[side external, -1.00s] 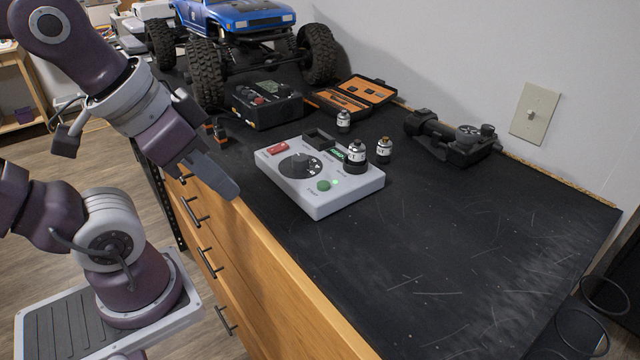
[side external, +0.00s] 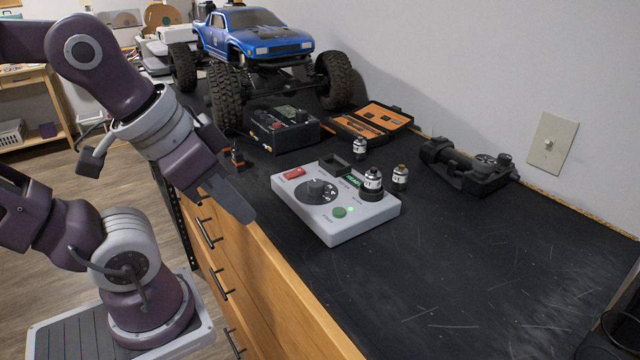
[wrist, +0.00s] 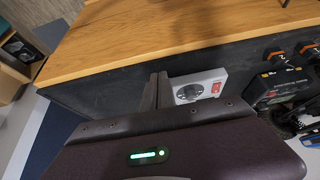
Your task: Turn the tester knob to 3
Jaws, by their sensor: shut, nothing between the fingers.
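The tester (side external: 345,228) is a light grey box on the black bench top. Its round dark knob (side external: 316,188) sits on the top face, with a red switch (side external: 293,174) behind it and a green button (side external: 340,212) in front. In the wrist view the knob (wrist: 187,93) and red switch (wrist: 216,88) show just right of the fingers. The knob's number marks are too small to read. My gripper (side external: 247,213) is shut and empty, left of the tester and apart from it, near the bench's front edge. The shut fingers also show in the wrist view (wrist: 156,88).
A small metal-and-black cylinder (side external: 372,182) stands on the tester, and two more stand behind it. A black charger box (side external: 285,130), an orange-lined case (side external: 372,122) and a blue crawler (side external: 255,35) are at the back.

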